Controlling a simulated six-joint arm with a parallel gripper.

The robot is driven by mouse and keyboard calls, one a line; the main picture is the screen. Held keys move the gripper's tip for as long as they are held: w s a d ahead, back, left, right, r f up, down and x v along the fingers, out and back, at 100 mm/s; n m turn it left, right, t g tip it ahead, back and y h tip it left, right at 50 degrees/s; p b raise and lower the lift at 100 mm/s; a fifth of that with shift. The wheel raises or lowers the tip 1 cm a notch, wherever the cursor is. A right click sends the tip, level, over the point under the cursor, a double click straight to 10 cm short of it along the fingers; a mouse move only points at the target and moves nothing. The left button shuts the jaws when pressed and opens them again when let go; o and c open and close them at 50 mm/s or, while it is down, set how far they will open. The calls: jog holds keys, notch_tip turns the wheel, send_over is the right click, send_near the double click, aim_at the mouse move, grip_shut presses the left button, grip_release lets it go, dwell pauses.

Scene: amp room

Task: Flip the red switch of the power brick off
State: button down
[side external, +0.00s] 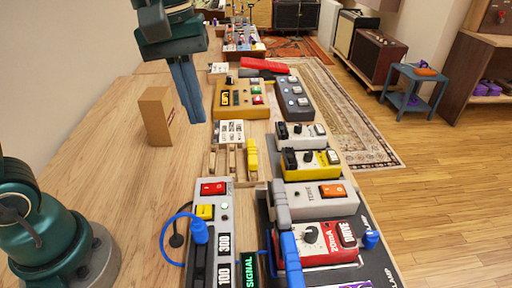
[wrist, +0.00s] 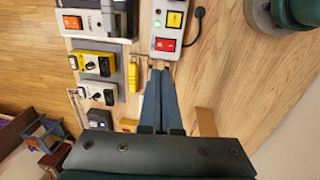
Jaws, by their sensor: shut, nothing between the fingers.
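The power brick (side external: 214,222) is a long light grey and dark box on the table, at the lower middle of the side view. Its red switch (side external: 213,188) sits at the far end, beside a yellow switch (side external: 205,212). In the wrist view the red switch (wrist: 166,44) is near the top, beyond my fingertips, with a lit green light near it. My gripper (side external: 192,120) points down, with its blue-grey fingers shut and empty. In the side view it is above the table, behind the power brick; it also shows in the wrist view (wrist: 160,72). Which way the switch is tipped is unclear.
A cardboard box (side external: 158,115) stands left of my gripper. Several pedals, including a yellow one (side external: 312,163) and a red one (side external: 318,244), line the right side. A blue cable (side external: 166,232) loops left of the brick. Bare wood lies to the left.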

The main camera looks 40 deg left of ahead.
aim_at(218, 185)
jog(key=f, duration=0.9)
jog(key=w+d+f, duration=0.1)
jog(key=f, duration=0.4)
jog(key=shift+w, duration=0.1)
jog(key=shift+d+f, duration=0.15)
dwell(0.4)
jog(key=shift+s+a, duration=0.55)
jog(key=shift+a, duration=0.05)
